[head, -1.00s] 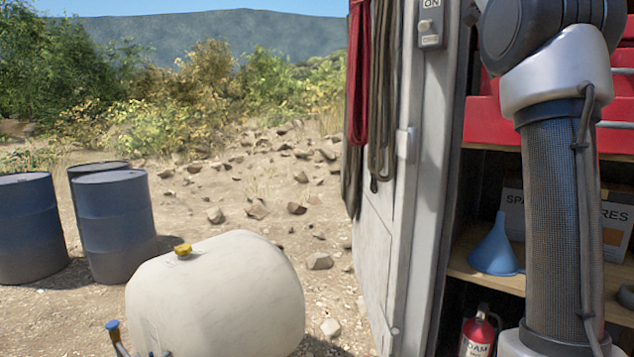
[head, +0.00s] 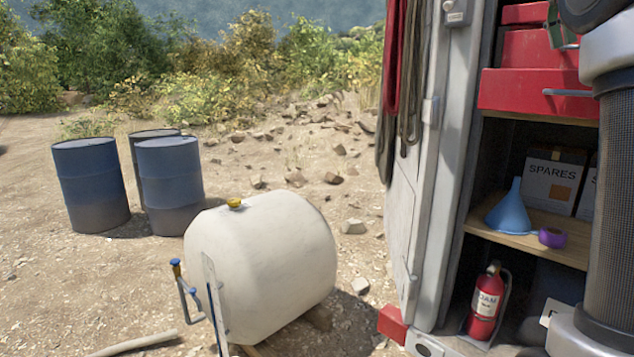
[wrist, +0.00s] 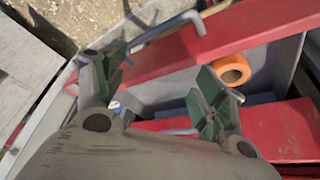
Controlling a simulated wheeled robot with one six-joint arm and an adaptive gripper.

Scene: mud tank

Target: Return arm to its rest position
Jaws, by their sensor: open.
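My gripper (wrist: 160,88) is open and empty in the wrist view, its two green-padded fingers apart over a red drawer unit. One green fingertip also shows in the head view (head: 562,35), in front of the red drawers at top right. My arm stands along the right edge of the head view, raised before the shelves, and most of it is cut off. An orange roll (wrist: 231,69) lies in a grey open drawer (wrist: 185,90), just beyond the right finger.
Red drawers (head: 530,92) and a shelf with a blue funnel (head: 509,212), purple roll (head: 552,237) and SPARES box (head: 549,184) are close to my arm. A red extinguisher (head: 486,305) stands below. A cream tank (head: 265,265) and blue barrels (head: 90,185) stand on open ground left.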

